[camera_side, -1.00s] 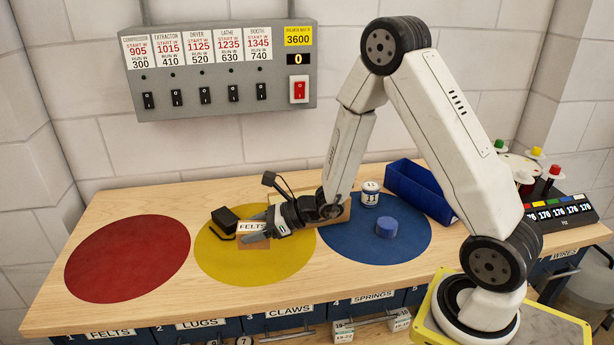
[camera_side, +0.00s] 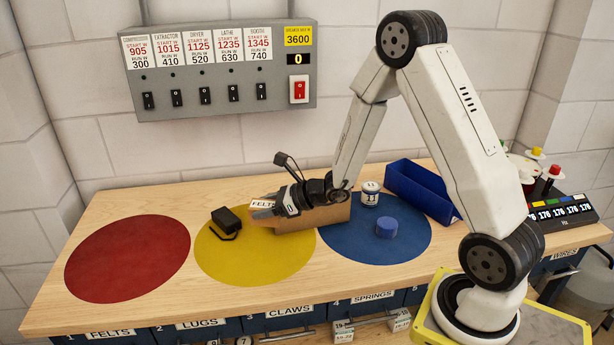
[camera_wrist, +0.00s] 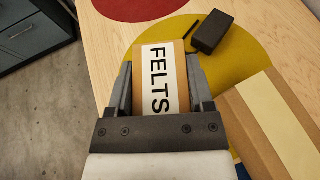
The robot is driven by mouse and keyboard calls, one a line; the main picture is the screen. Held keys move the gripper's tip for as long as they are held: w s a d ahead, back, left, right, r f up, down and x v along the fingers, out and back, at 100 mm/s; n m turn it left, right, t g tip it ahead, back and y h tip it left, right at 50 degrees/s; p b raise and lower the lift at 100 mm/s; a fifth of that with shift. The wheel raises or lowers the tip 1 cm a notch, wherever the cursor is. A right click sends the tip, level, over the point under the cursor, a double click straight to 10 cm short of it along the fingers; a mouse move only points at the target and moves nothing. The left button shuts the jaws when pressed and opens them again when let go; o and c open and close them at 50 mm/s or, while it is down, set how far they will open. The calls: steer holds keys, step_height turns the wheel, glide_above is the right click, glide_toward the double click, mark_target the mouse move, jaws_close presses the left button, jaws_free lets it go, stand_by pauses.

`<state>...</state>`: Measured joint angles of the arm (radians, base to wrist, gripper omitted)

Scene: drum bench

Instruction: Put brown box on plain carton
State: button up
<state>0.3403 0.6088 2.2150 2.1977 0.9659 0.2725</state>
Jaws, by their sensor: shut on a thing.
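The brown box (camera_wrist: 160,85) has a white label reading FELTS. My gripper (camera_wrist: 160,68) is shut on it, with one finger along each side. In the side view the box (camera_side: 262,205) hangs at the fingertips, in front of the wall and over the yellow disc's back edge. The plain carton (camera_wrist: 248,120) is a larger brown box with a pale tape strip, at the right of the wrist view. In the side view the carton (camera_side: 338,214) lies behind and beside my gripper, which partly hides it. The held box appears beside the carton; its exact height is hard to tell.
A small black block (camera_side: 228,220) lies on the yellow disc (camera_side: 255,265). A blue round piece (camera_side: 386,227) and a white labelled can (camera_side: 370,187) stand on the blue disc (camera_side: 345,245). A blue bin (camera_side: 420,190) is behind. The red disc (camera_side: 125,260) is clear.

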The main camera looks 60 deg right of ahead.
steer(key=d+r+m+t+h, duration=0.1)
steer(key=d+r+m+h, duration=0.2)
steer(key=d, duration=0.6)
steer(key=d+r+m+t+h, duration=0.1)
steer(key=d+r+m+h, duration=0.15)
steer(key=d, duration=0.65)
steer(key=shift+h, duration=0.25)
steer(key=shift+s+f, duration=0.1)
steer(key=shift+f, duration=2.2)
steer(key=shift+f, duration=1.8)
steer(key=shift+f, duration=0.15)
steer(key=o, duration=1.3)
